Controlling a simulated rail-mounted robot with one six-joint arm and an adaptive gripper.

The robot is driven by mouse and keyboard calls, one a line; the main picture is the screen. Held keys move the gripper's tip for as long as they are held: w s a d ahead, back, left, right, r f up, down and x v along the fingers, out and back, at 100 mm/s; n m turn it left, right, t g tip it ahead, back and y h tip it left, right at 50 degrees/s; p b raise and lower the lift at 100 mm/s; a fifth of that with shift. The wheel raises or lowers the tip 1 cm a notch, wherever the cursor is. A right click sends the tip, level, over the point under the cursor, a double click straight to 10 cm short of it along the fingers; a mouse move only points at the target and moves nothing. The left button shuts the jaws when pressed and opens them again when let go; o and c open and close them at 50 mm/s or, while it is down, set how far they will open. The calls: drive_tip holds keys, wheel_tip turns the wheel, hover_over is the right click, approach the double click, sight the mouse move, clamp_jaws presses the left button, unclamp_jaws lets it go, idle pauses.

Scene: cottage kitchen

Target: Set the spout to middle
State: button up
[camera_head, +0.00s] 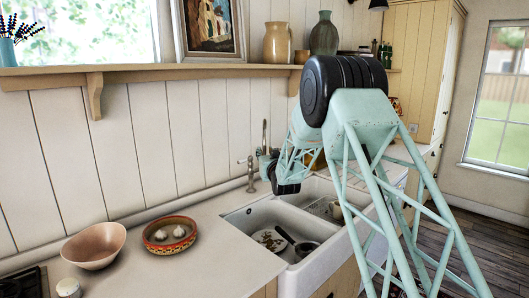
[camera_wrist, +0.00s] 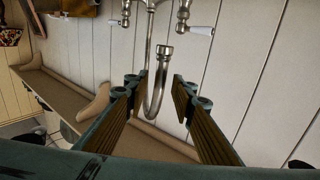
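The tap's metal spout (camera_wrist: 154,100) is a slim, hook-shaped tube in the wrist view, which looks inverted. Its open outlet end (camera_wrist: 166,51) shows beside the tube. My gripper (camera_wrist: 156,82) is open, one finger on each side of the spout's bend. I see gaps between the spout and both fingers, but cannot judge the depth. The tap body (camera_head: 250,174) shows at the wall behind the sink in the head view. White-tipped handles (camera_wrist: 201,30) show in the wrist view.
The double white sink (camera_head: 257,218) holds a plate and dark pan. A pink bowl (camera_head: 94,247) and patterned bowl (camera_head: 151,246) stand on the left counter. A wooden shelf (camera_head: 170,72) with a jug and vase runs above. Utensils stand near the tap.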

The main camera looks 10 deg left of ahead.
drive_tip(key=shift+x, duration=1.4)
clamp_jaws()
